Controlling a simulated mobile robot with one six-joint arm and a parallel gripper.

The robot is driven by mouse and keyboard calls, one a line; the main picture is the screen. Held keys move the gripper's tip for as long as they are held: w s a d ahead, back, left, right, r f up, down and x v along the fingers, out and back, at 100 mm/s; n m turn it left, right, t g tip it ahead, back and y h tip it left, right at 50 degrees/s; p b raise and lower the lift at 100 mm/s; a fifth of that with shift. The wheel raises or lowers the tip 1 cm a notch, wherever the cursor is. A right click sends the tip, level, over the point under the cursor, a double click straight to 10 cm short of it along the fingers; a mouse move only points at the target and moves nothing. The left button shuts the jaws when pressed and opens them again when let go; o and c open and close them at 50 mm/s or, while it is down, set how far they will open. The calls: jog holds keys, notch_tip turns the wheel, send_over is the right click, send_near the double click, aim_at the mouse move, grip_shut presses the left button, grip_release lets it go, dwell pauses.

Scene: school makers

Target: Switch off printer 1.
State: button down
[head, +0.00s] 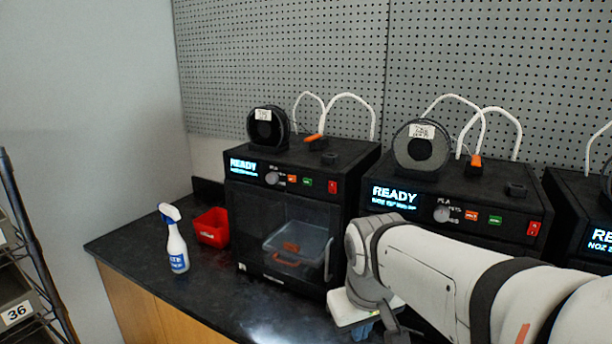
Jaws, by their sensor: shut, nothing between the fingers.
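Three black printers stand in a row on the counter; I cannot read which one is numbered 1. The left printer (262,210) has a lit READY display (243,166), a round knob (271,178), an orange and a green button, and a red switch (332,186) at the panel's right end. The middle printer (505,201) has the same panel, with READY lit and a red switch (533,228). The right printer (580,205) is cut off by the frame. My gripper (397,335) is low in front of the middle printer, partly cut off by the bottom edge, shut and empty.
A spray bottle (175,240) and a red bin (211,228) stand on the dark counter (130,245) left of the printers. My arm covers the middle printer's lower front. A clear container (297,243) shows inside the left printer. A wire rack (35,255) stands at far left.

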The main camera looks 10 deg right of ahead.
aim_at(332, 188)
jog(key=w+a+r+n+h+p, duration=0.1)
jog(key=w+a+r+n+p, duration=0.1)
jog(key=w+r, duration=0.9)
jog(key=w+a+r+n+t+h+p, duration=0.1)
jog(key=w+r+n+p, duration=0.3)
jog(key=w+r, duration=0.6)
jog(key=w+a+n, duration=0.1)
jog(key=w+n, duration=0.1)
jog(key=w, duration=0.2)
jog(key=shift+w+a+r+n+h, duration=0.2)
jog(key=shift+w+r+n+h, duration=0.1)
jog(key=shift+w+r+n, duration=0.1)
jog(key=w+d+f+p, duration=0.3)
jog(key=w+f, duration=0.3)
jog(key=f, duration=0.2)
jog(key=shift+w+d+f, duration=0.3)
jog(key=shift+d, duration=0.6)
